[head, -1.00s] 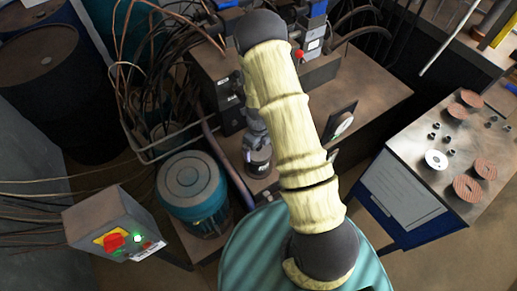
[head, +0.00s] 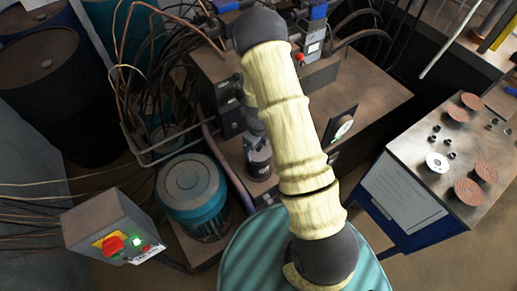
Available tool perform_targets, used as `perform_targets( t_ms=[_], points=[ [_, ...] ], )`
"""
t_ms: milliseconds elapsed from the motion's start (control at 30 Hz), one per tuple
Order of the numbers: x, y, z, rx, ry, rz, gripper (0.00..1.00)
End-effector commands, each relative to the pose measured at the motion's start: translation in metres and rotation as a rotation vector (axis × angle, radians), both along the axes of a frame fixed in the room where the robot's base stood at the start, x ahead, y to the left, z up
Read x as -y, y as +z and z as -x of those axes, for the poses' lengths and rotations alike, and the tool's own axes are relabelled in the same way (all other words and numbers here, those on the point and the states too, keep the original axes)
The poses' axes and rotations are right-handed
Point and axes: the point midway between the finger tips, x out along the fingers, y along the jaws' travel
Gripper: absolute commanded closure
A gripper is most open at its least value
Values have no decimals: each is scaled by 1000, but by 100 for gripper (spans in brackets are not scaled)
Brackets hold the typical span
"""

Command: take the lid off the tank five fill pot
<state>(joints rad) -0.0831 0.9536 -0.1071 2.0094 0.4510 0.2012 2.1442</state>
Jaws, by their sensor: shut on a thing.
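The fill pot (head: 259,168) is a small dark upright cylinder with a pale label on the brown tank top (head: 365,95), left of my arm. My gripper (head: 254,136) is small and partly hidden by my wrist; it points down at the top of the pot and is shut on the lid. The lid itself is covered by the fingers. I cannot tell whether there is a gap between the lid and the pot.
A teal motor (head: 192,195) stands left of the pot. Hoses and cables (head: 150,85) crowd the back left. A control box (head: 105,225) is at the lower left. A gauge (head: 342,128) stands right of my arm. A bench (head: 415,150) with discs is at right.

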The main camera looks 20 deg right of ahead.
Motion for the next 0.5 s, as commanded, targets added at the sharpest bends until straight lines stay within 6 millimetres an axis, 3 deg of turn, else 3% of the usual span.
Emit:
perform_targets(
  t_ms=[300, 500],
  points=[
    [0, 53, -1, 6, 2, 1, 37],
    [0, 79, 0, 3, 2, 1, 37]
  ],
)
